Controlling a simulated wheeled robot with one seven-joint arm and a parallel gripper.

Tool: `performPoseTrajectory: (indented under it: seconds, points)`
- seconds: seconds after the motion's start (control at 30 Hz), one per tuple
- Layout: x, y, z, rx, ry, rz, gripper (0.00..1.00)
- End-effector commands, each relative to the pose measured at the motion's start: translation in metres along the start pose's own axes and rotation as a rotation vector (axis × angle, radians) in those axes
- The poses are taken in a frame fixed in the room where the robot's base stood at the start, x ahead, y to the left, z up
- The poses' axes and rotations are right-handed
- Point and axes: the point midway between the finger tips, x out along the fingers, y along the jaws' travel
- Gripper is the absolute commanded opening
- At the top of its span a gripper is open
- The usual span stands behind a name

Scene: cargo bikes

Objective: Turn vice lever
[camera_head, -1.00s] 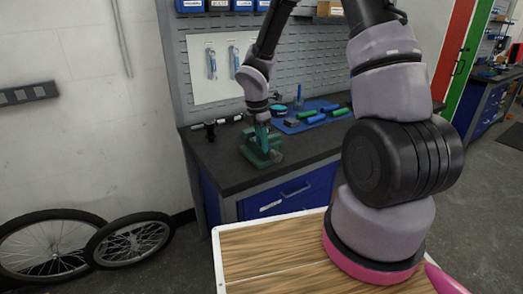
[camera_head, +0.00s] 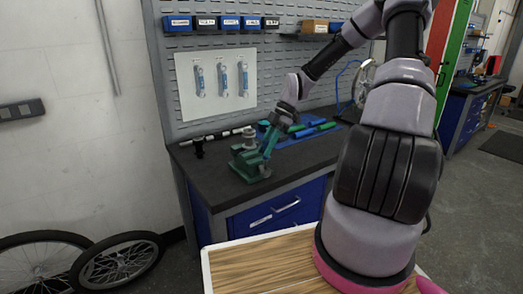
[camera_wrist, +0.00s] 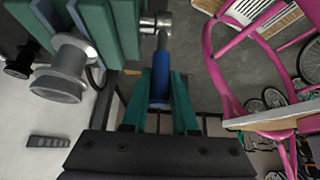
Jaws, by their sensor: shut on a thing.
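The green vice (camera_head: 247,165) stands on the dark workbench near its front edge, with a grey round metal part on top. In the wrist view its green body (camera_wrist: 118,28) fills the upper left. The vice lever has a blue grip (camera_wrist: 160,78) and a grey metal end that meets a round metal piece at the vice. My gripper (camera_wrist: 163,90) has its two green fingers on either side of the blue grip and is shut on it. In the head view my gripper (camera_head: 270,142) reaches the right side of the vice at a tilt; the lever is hidden there.
The workbench (camera_head: 225,190) has blue drawers below and a pegboard (camera_head: 280,60) behind. Blue and green tools (camera_head: 315,127) lie on a blue mat to the right. Bicycle wheels (camera_head: 118,262) lean at lower left. A pink bike frame (camera_wrist: 235,85) shows in the wrist view.

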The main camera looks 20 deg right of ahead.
Motion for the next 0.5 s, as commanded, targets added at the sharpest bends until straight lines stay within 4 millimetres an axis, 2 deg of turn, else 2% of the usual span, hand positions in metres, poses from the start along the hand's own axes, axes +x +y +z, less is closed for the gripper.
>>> performPoseTrajectory:
  seconds: [0.2,0.5]
  points:
    - [-0.0049,0.0012,0.0099,0.000,0.092,0.004,0.00]
    - [-0.0062,0.0005,0.0137,-0.001,0.135,0.001,0.00]
